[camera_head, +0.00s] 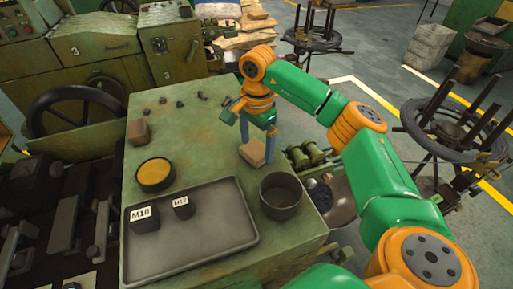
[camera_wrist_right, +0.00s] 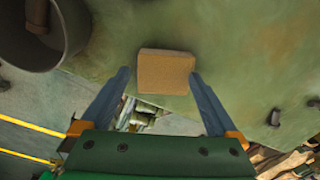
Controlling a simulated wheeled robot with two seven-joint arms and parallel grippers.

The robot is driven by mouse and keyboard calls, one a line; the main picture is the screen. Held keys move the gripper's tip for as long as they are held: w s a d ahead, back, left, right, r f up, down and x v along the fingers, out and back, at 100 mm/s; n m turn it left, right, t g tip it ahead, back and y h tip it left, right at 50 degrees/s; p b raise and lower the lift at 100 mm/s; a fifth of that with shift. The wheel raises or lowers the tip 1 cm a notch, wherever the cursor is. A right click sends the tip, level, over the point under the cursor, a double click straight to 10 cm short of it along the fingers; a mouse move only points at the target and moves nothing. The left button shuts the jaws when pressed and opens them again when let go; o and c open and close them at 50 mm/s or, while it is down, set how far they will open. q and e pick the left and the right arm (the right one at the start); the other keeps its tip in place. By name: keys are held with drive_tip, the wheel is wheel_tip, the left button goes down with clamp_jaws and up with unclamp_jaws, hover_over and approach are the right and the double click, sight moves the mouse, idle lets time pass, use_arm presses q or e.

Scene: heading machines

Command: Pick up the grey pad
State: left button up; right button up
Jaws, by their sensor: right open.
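A tan, square-edged pad (camera_head: 253,152) lies near the right edge of the green bench top; it looks tan rather than grey. In the right wrist view the pad (camera_wrist_right: 166,72) sits just ahead of and between the fingertips, with a gap on each side. My right gripper (camera_head: 258,137) is open over it, its blue-grey fingers pointing down; it also shows in the wrist view (camera_wrist_right: 160,76). Whether the fingertips have reached pad height I cannot tell. A brown block (camera_head: 139,132) lies at the bench's left edge. My left gripper is not in view.
The green bench (camera_head: 190,128) also holds a grey tray (camera_head: 215,238) with M10 and M12 blocks, a dark round pot (camera_head: 281,196), a yellow-topped tin (camera_head: 155,174) and several small dark parts. Bare surface lies left of the pad.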

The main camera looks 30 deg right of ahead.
drive_tip(key=shift+s+a+f, duration=0.15)
drive_tip(key=shift+s+f, duration=0.4)
drive_tip(key=shift+f, duration=0.1)
drive_tip(key=shift+s+a+f, duration=0.1)
drive_tip(key=shift+f, duration=0.1)
drive_tip(key=c, duration=0.6)
drive_tip(key=shift+a+f, duration=0.1)
drive_tip(key=shift+f, duration=0.05)
drive_tip(key=c, duration=0.6)
drive_tip(key=shift+w+r+b, duration=0.3)
drive_tip(key=shift+r+b, duration=0.1)
drive_tip(key=shift+r, duration=0.05)
drive_tip(key=shift+c, duration=1)
wheel_tip(320, 180, up, 2)
drive_tip(key=shift+w+r+g+b, duration=0.15)
drive_tip(key=shift+r+g+b, duration=0.15)
drive_tip(key=shift+b, duration=0.3)
clamp_jaws()
use_arm(q)
drive_tip(key=p, duration=0.2)
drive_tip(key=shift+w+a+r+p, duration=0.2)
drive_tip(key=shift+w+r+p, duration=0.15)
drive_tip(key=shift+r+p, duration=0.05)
use_arm(e)
drive_tip(key=s+a+r, duration=0.1)
drive_tip(key=s+r, duration=0.8)
drive_tip(key=s, duration=0.3)
drive_tip(key=shift+s+a+r, duration=0.15)
drive_tip(key=shift+s+r, duration=0.1)
drive_tip(key=shift+s, duration=0.15)
